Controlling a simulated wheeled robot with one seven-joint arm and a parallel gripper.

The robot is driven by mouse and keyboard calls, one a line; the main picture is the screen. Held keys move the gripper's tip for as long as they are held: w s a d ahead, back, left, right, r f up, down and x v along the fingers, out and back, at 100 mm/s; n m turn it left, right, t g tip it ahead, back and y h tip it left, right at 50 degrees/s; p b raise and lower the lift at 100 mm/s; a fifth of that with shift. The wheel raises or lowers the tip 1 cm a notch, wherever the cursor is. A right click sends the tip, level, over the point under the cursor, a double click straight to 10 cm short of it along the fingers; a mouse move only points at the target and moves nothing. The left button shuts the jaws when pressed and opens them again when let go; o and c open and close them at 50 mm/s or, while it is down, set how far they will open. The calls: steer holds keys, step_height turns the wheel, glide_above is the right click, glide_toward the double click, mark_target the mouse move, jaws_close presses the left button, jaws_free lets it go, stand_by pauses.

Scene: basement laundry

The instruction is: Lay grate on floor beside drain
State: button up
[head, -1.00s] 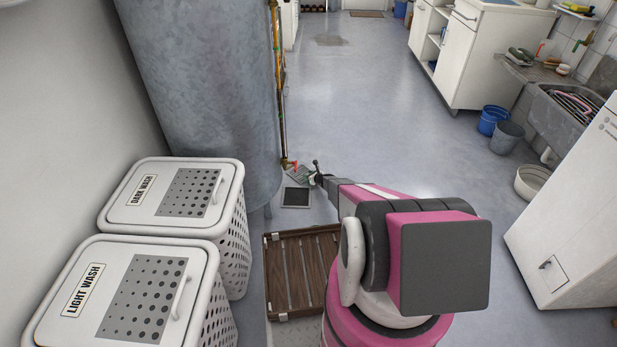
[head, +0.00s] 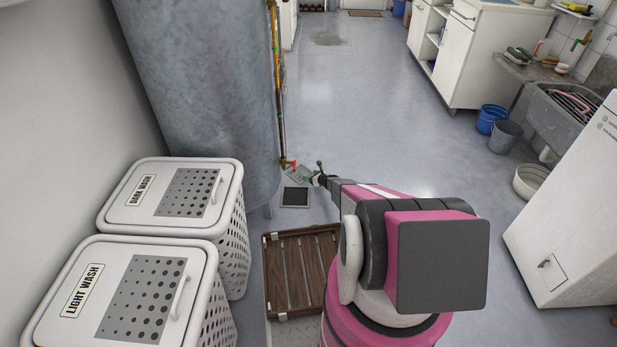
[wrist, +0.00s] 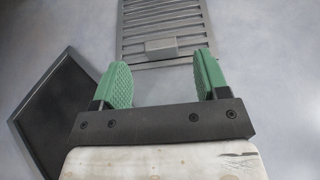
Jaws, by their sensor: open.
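The grey slatted grate (wrist: 165,22) lies on the floor in the wrist view, with a small block-like handle (wrist: 173,46) near its closer edge. In the head view the grate (head: 300,174) shows just behind the dark square drain (head: 295,197), partly hidden by my gripper. The drain (wrist: 62,115) also shows at the left of the wrist view, uncovered and beside the grate. My gripper (wrist: 163,78) has its two green fingers apart, with nothing between them. The handle is just beyond the fingertips, and the fingers do not appear to touch the grate.
A brown slatted wooden rack (head: 300,270) lies in front of the drain. A large grey tank (head: 205,90) with a pipe (head: 280,100) stands at the left, behind two white laundry hampers (head: 175,195).

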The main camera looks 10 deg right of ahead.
steer(key=v, duration=0.6)
steer(key=shift+s+d+r, duration=0.15)
steer(key=shift+s+r, duration=0.05)
steer(key=shift+s, duration=0.15)
steer(key=shift+s+d+r, duration=0.1)
steer(key=shift+s+r, duration=0.1)
steer(key=shift+s, duration=0.05)
steer(key=s+a+r+n+g, duration=0.5)
steer(key=s+r+n, duration=0.45)
steer(key=r, duration=0.55)
steer(key=s+a+r+n+g, duration=0.3)
steer(key=s+a+r+n, duration=0.6)
steer(key=r, duration=0.5)
steer(key=s+d+r+n+g+h, duration=0.1)
steer(key=s+r+n, duration=0.4)
steer(key=s+r, duration=0.5)
steer(key=s+d+r+n+g+h, duration=0.2)
steer(key=s+d+r+n+h, duration=0.2)
steer(key=s+r, duration=0.6)
steer(key=s+n+h, duration=0.1)
steer(key=s+h, duration=0.1)
steer(key=s, duration=0.3)
steer(key=shift+s+d+n+h, duration=0.25)
steer(key=shift+s+n+h, duration=0.05)
steer(key=shift+s+n, duration=0.1)
